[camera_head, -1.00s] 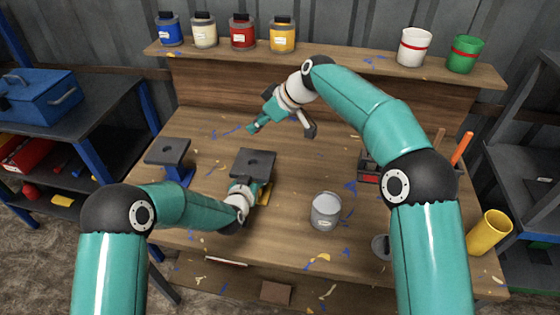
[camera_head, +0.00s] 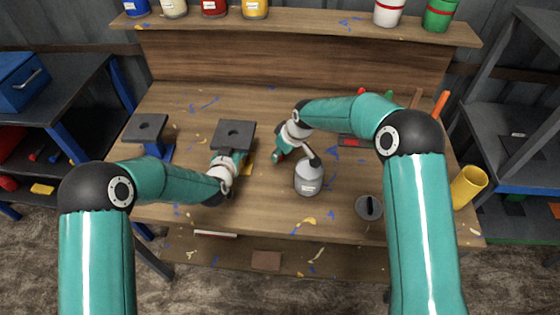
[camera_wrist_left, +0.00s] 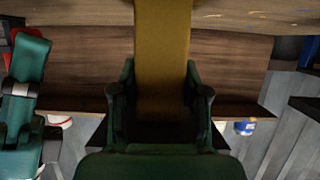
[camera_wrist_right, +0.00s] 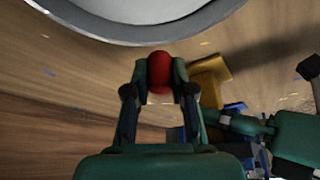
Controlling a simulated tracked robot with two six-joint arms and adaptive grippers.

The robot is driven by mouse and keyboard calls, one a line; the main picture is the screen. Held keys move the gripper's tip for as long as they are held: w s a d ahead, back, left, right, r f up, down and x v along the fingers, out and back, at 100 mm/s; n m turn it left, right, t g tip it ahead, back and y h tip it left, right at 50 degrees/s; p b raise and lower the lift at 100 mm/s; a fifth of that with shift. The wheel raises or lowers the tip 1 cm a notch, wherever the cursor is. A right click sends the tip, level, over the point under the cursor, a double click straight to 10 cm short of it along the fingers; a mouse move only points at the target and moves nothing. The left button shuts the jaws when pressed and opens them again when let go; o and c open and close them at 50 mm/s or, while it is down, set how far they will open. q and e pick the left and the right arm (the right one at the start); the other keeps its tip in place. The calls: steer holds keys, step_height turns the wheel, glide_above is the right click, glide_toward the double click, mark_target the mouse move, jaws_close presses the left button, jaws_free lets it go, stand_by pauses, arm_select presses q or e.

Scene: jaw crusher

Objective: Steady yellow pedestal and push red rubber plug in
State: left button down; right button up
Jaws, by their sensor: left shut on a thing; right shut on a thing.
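The yellow pedestal (camera_head: 248,168) carries a dark square plate with a hole (camera_head: 233,134), which hides most of it in the head view. My left gripper (camera_head: 237,159) is at its column below the plate. In the left wrist view the yellow column (camera_wrist_left: 162,60) fills the space between the shut fingers. The red rubber plug (camera_wrist_right: 159,72) is between the fingertips of my right gripper (camera_head: 279,157), which is shut on it. That gripper is low over the table, right of the pedestal and apart from it. The plug is hardly visible in the head view.
A grey can (camera_head: 308,180) stands close to my right gripper. A blue pedestal (camera_head: 157,150) with a similar dark plate stands at left. A dark round disc (camera_head: 369,207) lies at right, and a yellow cylinder (camera_head: 468,187) stands at the right edge. Paint jars line the back shelf.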

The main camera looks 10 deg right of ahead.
steer(key=shift+f, duration=1.95)
steer(key=o, duration=0.8)
steer(key=shift+c, duration=0.2)
steer(key=shift+o, duration=0.5)
steer(key=v, duration=1.3)
steer(key=shift+d, duration=0.2)
steer(key=x, duration=0.6)
steer(key=shift+w+a+f, duration=0.1)
steer(key=shift+w+f, duration=0.05)
steer(key=shift+f, duration=0.15)
steer(key=shift+a+x, duration=0.2)
steer(key=shift+x, duration=2.4)
